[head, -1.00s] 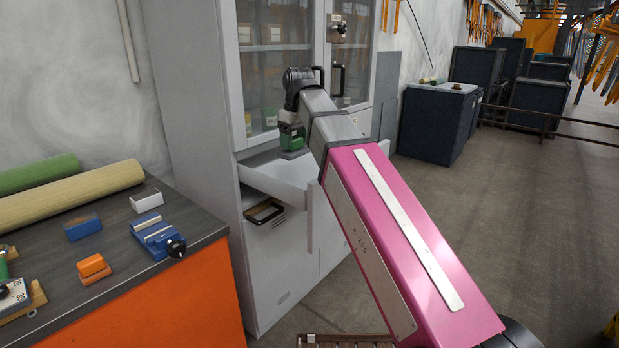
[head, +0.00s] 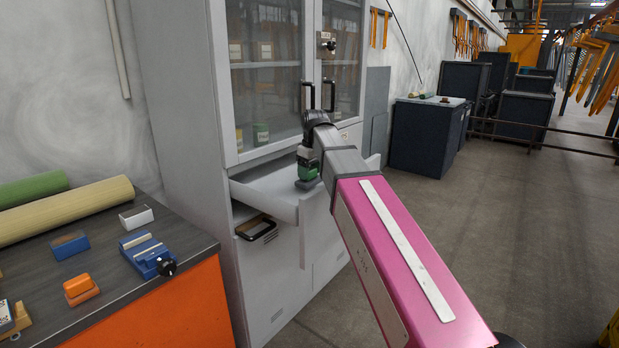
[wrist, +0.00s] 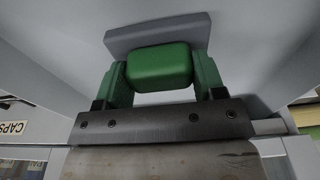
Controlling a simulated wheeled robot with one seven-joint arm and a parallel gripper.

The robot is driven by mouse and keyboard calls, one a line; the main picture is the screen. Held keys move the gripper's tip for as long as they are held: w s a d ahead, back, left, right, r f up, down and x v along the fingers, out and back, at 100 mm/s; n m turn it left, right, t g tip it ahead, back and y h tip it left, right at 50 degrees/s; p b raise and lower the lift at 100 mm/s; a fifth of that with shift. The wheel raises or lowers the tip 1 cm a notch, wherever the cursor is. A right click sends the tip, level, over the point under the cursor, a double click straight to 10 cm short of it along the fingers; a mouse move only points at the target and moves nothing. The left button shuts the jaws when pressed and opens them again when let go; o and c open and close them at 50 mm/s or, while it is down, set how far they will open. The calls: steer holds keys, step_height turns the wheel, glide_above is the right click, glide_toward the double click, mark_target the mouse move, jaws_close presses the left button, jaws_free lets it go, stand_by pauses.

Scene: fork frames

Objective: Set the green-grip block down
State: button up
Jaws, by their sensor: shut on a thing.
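My gripper (wrist: 161,82) is shut on the green-grip block (wrist: 158,65), with its green fingers on either side of the block's green grip. The block's grey base (wrist: 157,33) lies beyond the grip in the wrist view. In the head view my gripper (head: 307,160) points down, and the grey base of the block (head: 307,185) shows under it, over the open pale drawer (head: 266,201) of the grey cabinet. I cannot tell whether the base touches the drawer floor.
The cabinet's glass doors (head: 262,85) rise just behind my gripper. At left, a workbench (head: 105,290) holds a blue vise (head: 146,254), an orange block (head: 81,290) and rolls (head: 65,210). Open floor lies at right.

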mark_target(313, 170)
step_height(313, 170, down, 2)
steer(key=shift+f, duration=0.15)
steer(key=o, duration=1.1)
steer(key=shift+c, duration=0.2)
steer(key=r, duration=0.8)
steer(key=s+d+r, duration=0.1)
steer(key=r, duration=0.3)
